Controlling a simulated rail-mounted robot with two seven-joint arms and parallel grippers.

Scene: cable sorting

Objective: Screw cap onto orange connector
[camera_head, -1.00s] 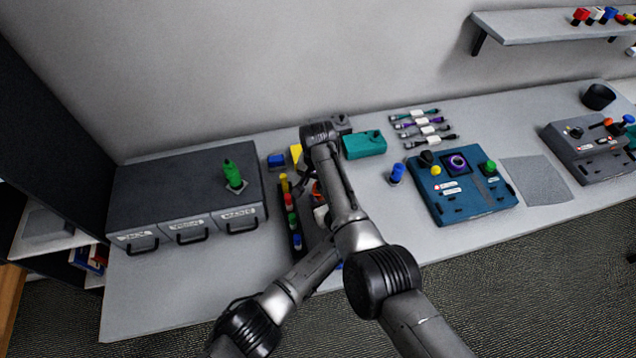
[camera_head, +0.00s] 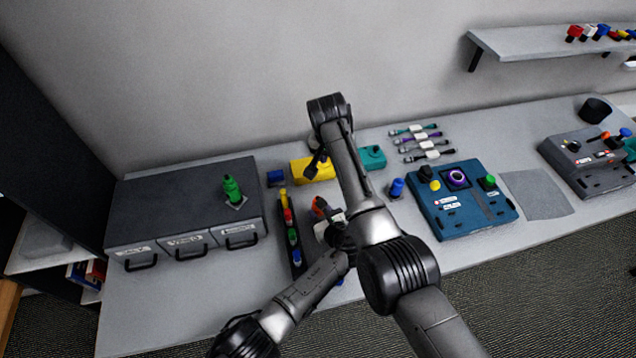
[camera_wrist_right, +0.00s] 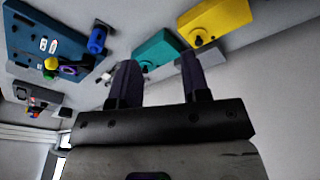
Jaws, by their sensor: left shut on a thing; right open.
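An orange piece (camera_head: 319,207), which looks like the orange connector, shows at the end of my left gripper (camera_head: 336,234). Its lower part and the fingertips are hard to make out beside a white part (camera_head: 328,224). My left gripper is shut on it, near the table's middle. My right gripper (camera_head: 316,160) is raised near the yellow block; in the right wrist view (camera_wrist_right: 158,78) its fingers are apart with nothing between them. A black rack (camera_head: 297,264) left of my left gripper holds several coloured caps, among them a red cap (camera_head: 288,215). I cannot tell which cap is meant.
A yellow block (camera_head: 318,172) and teal block (camera_head: 373,158) sit at the back. A grey drawer box (camera_head: 160,205) carries a green connector (camera_head: 232,190). A blue cylinder (camera_head: 397,187) and blue panel (camera_head: 450,225) lie right. The front left table is clear.

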